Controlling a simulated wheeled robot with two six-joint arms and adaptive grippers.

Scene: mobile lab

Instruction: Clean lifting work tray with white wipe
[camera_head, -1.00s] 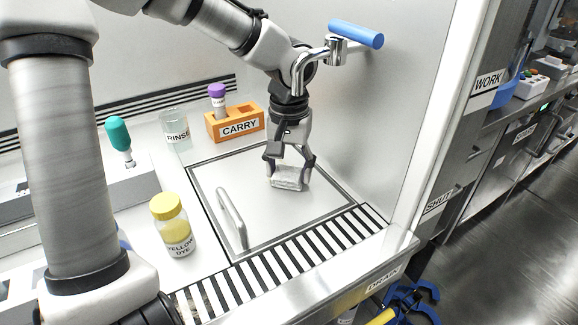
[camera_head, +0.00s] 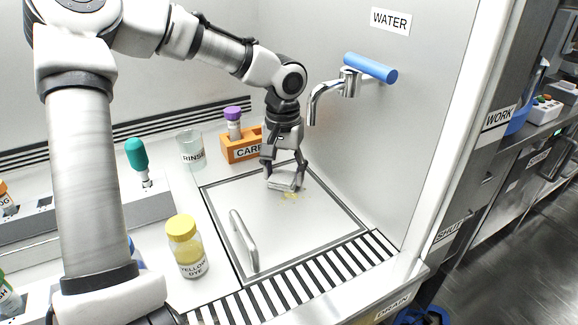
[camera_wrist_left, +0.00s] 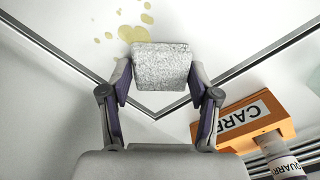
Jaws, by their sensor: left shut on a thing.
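The work tray (camera_head: 300,235) is a flat pale panel with a dark border and a metal bar handle (camera_head: 243,240) at its left side. My left gripper (camera_head: 284,182) is over the tray's far part, shut on the white wipe (camera_head: 283,186), a small grey-white pad. In the left wrist view the wipe (camera_wrist_left: 161,66) sits between the fingertips, near the tray's far corner. Yellowish spots (camera_wrist_left: 135,34) lie on the tray beside the wipe; they also show in the head view (camera_head: 291,196). Whether the wipe touches the tray is hard to tell. My right gripper is not in view.
An orange CARRY rack (camera_head: 240,148) holding a purple-capped vial (camera_head: 233,122) stands at the tray's far edge, near the gripper. A RINSE beaker (camera_head: 191,150) and a yellow dye bottle (camera_head: 186,247) stand left of the tray. A blue-handled tap (camera_head: 350,78) juts from the right wall.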

